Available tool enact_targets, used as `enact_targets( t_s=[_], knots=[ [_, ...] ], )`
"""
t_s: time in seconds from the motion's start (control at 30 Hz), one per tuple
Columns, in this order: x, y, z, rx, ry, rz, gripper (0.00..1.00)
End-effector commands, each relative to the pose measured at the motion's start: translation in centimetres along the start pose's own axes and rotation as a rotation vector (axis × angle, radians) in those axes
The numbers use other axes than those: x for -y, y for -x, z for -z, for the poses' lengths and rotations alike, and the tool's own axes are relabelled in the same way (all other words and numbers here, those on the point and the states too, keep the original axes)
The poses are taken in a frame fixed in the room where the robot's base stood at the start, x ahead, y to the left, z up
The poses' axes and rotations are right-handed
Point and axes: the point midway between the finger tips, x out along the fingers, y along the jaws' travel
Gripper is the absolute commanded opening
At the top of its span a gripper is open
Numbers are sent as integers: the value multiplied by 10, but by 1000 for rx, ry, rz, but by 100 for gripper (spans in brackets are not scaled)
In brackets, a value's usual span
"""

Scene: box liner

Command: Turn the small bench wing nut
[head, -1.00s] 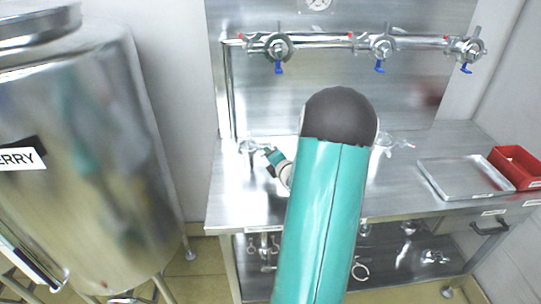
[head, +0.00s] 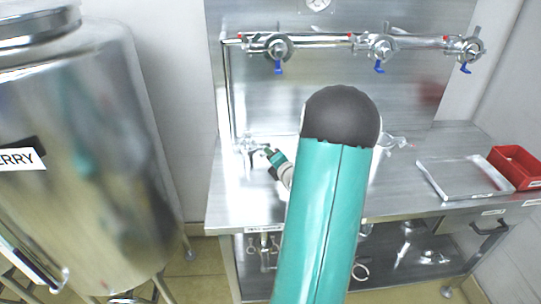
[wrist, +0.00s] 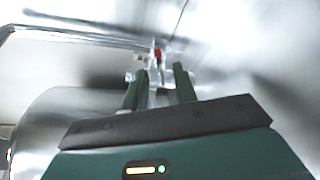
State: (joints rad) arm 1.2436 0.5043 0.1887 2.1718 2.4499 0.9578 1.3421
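A small metal wing-nut fitting (head: 250,146) stands on the left of the steel bench, near its back. In the wrist view a bright metal fitting with a red part (wrist: 157,54) shows just beyond my fingertips. My gripper (wrist: 158,72) has its two green fingers apart, with the fitting between or just past their tips; I cannot tell whether they touch it. In the head view my gripper (head: 268,152) is small and close to the fitting's right side, and my teal arm link hides the middle of the bench.
A pipe with several clamps and blue-handled valves (head: 380,47) runs along the back panel. A metal tray (head: 440,178) and a red bin (head: 518,165) lie at the right. A large steel tank (head: 85,170) stands at the left. Loose fittings lie on the lower shelf (head: 390,265).

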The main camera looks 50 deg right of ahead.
Motion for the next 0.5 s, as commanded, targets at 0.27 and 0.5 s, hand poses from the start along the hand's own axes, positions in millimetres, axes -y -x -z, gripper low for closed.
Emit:
enact_targets(
  t_s=[0.27, 0.5],
  knots=[
    [0, 60, -1, 3, 1, 3, 28],
    [0, 106, -1, 4, 0, 2, 28]
  ],
)
